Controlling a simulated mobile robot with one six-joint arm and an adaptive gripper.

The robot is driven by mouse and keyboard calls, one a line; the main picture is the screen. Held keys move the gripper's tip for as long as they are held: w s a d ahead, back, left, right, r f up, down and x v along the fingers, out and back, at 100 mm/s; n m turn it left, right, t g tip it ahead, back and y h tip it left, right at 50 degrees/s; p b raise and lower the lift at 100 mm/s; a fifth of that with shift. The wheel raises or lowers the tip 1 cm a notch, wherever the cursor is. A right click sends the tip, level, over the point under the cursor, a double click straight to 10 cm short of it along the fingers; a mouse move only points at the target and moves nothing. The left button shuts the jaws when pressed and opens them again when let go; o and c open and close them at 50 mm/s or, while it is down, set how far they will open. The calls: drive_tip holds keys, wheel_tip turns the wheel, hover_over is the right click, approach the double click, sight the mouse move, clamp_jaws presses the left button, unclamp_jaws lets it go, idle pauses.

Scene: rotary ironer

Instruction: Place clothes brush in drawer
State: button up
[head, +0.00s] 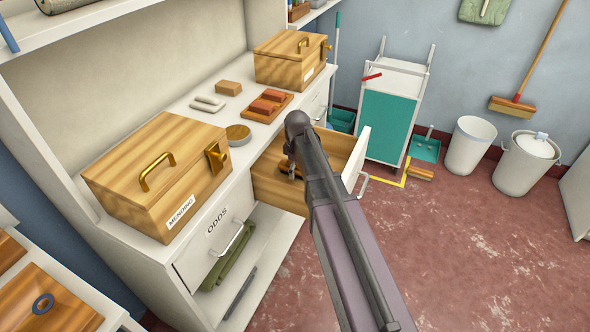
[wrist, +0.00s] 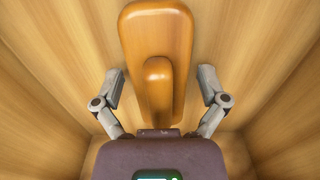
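The clothes brush (wrist: 155,30) is an orange-brown wooden block with a raised rounded handle. In the wrist view it lies inside the open drawer (wrist: 55,50), between wooden walls. My gripper (wrist: 161,74) is open above it, one finger on either side of the handle, with visible gaps to the brush. In the head view the pulled-out drawer (head: 345,148) has a wooden inside and a white front, and my arm reaches down into it. Only a small brown part of the brush shows there beside my gripper; the rest is hidden.
A wooden box marked MENDING (head: 150,185) and another wooden box (head: 290,62) stand on the white counter. A tray with reddish blocks (head: 267,108) lies between them. A closed drawer marked ODDS (head: 215,240) is at left. A teal-panelled cart (head: 385,125) stands beyond the open drawer.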

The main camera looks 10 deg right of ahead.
sight(297, 166)
drive_tip(key=shift+r, duration=0.1)
idle(0.3)
wheel_tip(297, 166, up, 12)
drive_tip(key=p, duration=1.2)
drive_tip(key=shift+r, duration=0.1)
idle(0.6)
drive_tip(key=shift+s, duration=0.5)
drive_tip(key=s+d+m, duration=0.1)
drive_tip(key=s+m, duration=0.9)
drive_tip(key=s, duration=0.7)
drive_tip(key=shift+m, duration=0.4)
drive_tip(key=shift+s+d+r, duration=0.1)
